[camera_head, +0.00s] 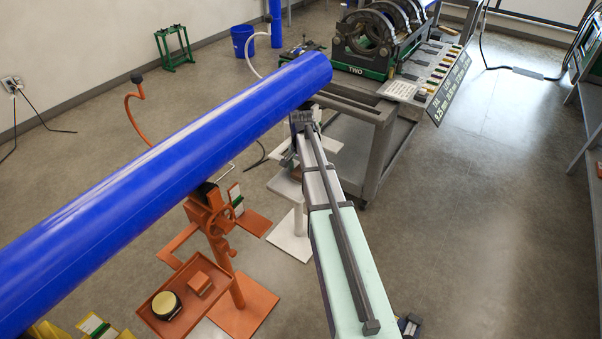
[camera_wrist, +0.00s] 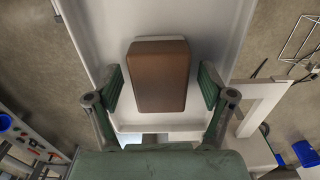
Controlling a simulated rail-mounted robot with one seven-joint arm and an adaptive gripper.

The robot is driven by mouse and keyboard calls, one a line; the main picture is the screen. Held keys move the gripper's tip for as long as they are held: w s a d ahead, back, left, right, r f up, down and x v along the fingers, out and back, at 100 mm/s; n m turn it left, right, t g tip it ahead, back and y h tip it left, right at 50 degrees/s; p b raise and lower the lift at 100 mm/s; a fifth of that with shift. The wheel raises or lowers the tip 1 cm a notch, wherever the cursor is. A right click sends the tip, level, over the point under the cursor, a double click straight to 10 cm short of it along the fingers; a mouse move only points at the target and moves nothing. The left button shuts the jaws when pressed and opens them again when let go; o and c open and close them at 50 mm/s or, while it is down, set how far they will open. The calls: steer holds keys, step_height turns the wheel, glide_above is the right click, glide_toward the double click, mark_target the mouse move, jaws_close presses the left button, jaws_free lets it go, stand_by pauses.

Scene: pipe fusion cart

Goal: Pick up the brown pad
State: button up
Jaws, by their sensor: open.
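The brown pad (camera_wrist: 159,76) is a rounded brown block in the middle of the wrist view. It is in a shallow white tray (camera_wrist: 104,35), with a pale edge showing at its far side. My gripper (camera_wrist: 162,86) is open, with one green-padded finger to the left of the pad and one to the right. A gap shows between each finger and the pad. I cannot tell how far the fingertips are above the tray floor. In the head view my arm reaches toward the small white stand (camera_head: 290,240), and the gripper is mostly hidden there.
A long blue pipe (camera_head: 180,155) crosses close to my arm on the left. An orange stand (camera_head: 222,235) and an orange tray (camera_head: 152,299) with a small block and round tin are below it. The fusion cart (camera_head: 375,140) stands just beyond.

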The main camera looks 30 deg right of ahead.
steer(key=c, duration=1.3)
steer(key=shift+o, duration=0.2)
steer(key=shift+r, duration=0.15)
step_height(320, 180, up, 20)
steer(key=b, duration=0.3)
steer(key=shift+b, duration=0.4)
steer(key=shift+o, duration=1)
steer(key=shift+c, duration=0.3)
